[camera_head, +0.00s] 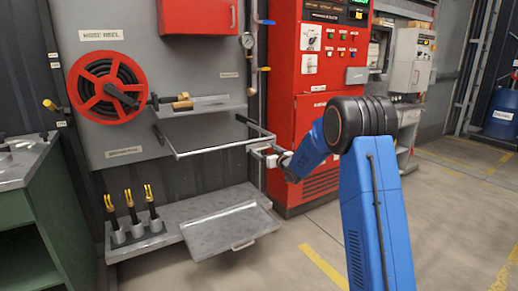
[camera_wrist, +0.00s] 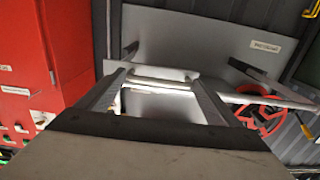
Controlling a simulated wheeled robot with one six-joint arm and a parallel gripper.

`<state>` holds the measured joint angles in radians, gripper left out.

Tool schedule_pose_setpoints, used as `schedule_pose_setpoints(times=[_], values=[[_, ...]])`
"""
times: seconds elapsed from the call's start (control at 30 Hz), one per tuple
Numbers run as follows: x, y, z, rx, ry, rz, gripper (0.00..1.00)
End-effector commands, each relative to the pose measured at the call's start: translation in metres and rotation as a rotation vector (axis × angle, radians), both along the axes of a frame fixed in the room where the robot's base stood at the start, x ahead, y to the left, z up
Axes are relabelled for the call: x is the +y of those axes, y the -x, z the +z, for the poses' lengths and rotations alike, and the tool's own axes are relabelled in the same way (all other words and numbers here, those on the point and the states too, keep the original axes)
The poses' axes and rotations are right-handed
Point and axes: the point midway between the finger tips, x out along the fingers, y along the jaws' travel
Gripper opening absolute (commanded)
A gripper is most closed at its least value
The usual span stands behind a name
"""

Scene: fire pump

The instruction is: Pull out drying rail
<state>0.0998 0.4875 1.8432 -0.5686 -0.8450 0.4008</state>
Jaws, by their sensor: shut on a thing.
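The drying rail (camera_head: 210,149) is a pale, U-shaped metal bar frame on the grey wall panel, below a small shelf. It stands out from the wall, with its front bar toward me. My gripper (camera_head: 262,151) is shut on the front bar near its right end. In the wrist view the rail (camera_wrist: 255,98) runs across between the two dark fingers of my gripper (camera_wrist: 158,80) and on to the right. The exact contact at the fingertips is too small to tell.
A red hose reel (camera_head: 107,88) hangs left of the rail. A red cabinet (camera_head: 308,130) stands close on the right. Below are a grey bench (camera_head: 180,210) with several yellow-tipped tools and a tilted metal flap (camera_head: 230,232). A green counter (camera_head: 22,215) is at left. Floor at front right is free.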

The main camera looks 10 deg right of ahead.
Motion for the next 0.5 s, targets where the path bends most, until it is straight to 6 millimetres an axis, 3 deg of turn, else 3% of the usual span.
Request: schedule_pose_setpoints(times=[0.47, 0.5], values=[[-0.0061, 0.009, 0.0004, -0.001, -0.001, -0.004, 0.46], [-0.0061, 0.009, 0.0004, -0.001, -0.001, -0.005, 0.89]])
